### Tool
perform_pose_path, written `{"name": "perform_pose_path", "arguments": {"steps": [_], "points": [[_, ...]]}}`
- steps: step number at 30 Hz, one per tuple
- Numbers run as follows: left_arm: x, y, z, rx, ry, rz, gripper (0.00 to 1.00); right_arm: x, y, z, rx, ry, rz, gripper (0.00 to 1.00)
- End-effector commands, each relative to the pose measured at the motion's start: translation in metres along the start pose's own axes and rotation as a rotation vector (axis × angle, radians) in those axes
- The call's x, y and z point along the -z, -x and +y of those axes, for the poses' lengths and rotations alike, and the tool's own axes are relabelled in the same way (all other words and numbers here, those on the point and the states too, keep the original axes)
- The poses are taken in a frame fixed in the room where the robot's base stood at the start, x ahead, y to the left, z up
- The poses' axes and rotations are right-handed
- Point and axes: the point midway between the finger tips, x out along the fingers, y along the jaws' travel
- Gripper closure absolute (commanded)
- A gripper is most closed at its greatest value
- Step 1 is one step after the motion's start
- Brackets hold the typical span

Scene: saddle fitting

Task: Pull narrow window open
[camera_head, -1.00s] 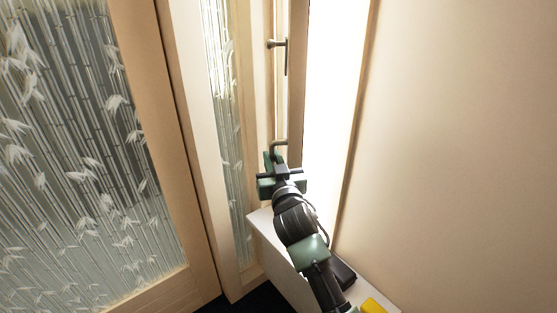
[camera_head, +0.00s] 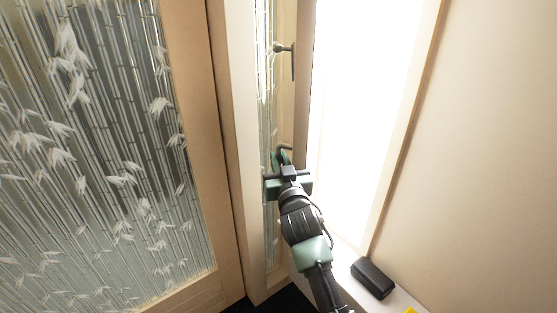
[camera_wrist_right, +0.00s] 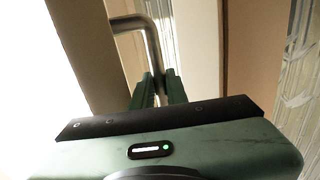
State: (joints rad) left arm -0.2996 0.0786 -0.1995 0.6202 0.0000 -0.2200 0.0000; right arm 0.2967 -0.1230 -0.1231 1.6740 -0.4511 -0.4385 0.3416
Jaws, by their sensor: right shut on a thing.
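The narrow window (camera_head: 303,90) is a tall, slim wooden-framed sash that stands swung out from its opening, with a bright gap (camera_head: 365,110) to its right. A metal lever handle (camera_head: 292,58) sits on its upper part. A bent metal pull handle (camera_head: 286,149) sits lower down. My right gripper (camera_head: 281,160) is at this lower handle. In the right wrist view, its two green fingers (camera_wrist_right: 160,88) are shut on the end of the bent handle (camera_wrist_right: 150,42). My left gripper is not in view.
A large door panel with bamboo-patterned glass (camera_head: 90,150) fills the left. A plain wall (camera_head: 490,150) stands at the right. A black box-like object (camera_head: 373,278) lies on the white sill (camera_head: 403,300), with a bit of yellow beside it.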

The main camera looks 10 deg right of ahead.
Motion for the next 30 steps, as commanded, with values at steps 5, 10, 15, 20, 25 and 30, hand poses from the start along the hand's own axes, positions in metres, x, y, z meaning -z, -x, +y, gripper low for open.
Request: {"name": "perform_pose_path", "arguments": {"steps": [5,10,15,20,25,30], "points": [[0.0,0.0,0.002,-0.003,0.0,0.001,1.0,0.001,0.0,0.001,-0.001,-0.001,0.003,1.0],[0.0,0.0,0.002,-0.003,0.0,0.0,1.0,0.001,0.0,0.001,-0.001,-0.001,0.003,0.64],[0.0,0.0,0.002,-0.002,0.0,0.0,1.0,0.001,0.0,0.001,-0.001,-0.001,0.002,0.64],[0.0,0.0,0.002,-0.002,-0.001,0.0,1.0,0.0,0.002,0.001,-0.001,-0.001,0.001,0.64],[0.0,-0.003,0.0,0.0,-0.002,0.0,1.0,-0.001,0.021,0.001,-0.001,-0.002,0.002,0.64],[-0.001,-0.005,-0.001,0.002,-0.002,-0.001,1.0,-0.001,0.051,0.001,-0.001,-0.002,0.001,0.64]]}}
